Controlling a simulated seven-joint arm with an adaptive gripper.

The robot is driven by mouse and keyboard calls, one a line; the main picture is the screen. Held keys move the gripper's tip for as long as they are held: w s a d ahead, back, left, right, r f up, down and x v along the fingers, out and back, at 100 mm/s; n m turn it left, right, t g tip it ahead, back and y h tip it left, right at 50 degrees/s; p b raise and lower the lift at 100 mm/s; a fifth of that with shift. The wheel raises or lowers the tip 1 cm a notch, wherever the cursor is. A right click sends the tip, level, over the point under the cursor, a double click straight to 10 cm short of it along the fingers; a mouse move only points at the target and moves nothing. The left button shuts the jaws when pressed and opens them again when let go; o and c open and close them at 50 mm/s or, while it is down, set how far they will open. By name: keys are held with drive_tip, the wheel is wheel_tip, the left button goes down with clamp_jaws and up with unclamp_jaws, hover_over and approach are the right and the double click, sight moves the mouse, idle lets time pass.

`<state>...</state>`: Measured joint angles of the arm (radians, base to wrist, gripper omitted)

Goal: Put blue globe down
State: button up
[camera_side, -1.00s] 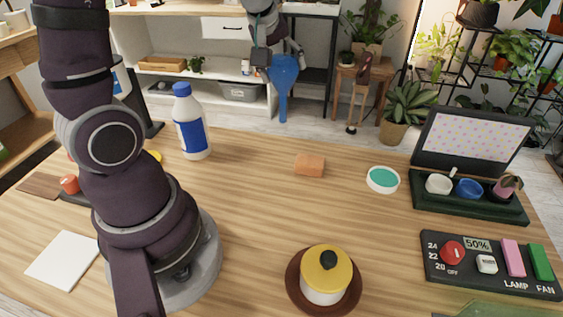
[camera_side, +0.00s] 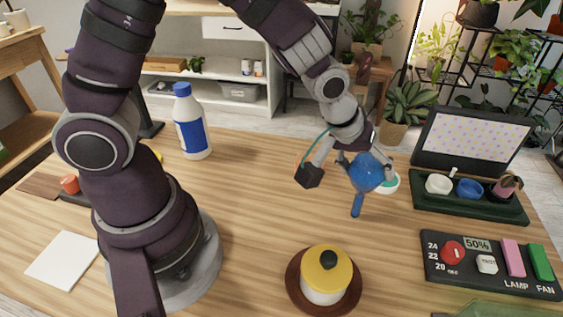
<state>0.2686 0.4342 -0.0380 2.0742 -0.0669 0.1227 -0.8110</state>
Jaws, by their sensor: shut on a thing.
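The blue globe (camera_side: 367,174), a round translucent blue bulb with a narrow stem pointing down, is in my gripper (camera_side: 358,162). My gripper is shut on the globe's upper part. The globe hangs over the right half of the wooden table, its stem tip apparently above the surface; the exact gap cannot be told. The white round dish with a teal top (camera_side: 389,182) is partly hidden behind the globe.
A yellow-lidded pot (camera_side: 326,275) on a brown saucer stands in front. A blue-labelled white bottle (camera_side: 191,122) is at the back left. The table's middle is clear.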

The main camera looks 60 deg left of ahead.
drive_tip(key=shift+f, duration=0.1)
drive_tip(key=o, duration=1.2)
drive_tip(key=shift+r, duration=0.2)
drive_tip(key=v, duration=1.2)
drive_tip(key=s+a+m, duration=0.2)
drive_tip(key=s, duration=0.1)
drive_tip(key=s+a+m, duration=0.2)
drive_tip(key=s, duration=0.1)
drive_tip(key=s+a+r+m+y, duration=0.1)
drive_tip(key=s+a+m, duration=0.1)
drive_tip(key=s+a, duration=0.1)
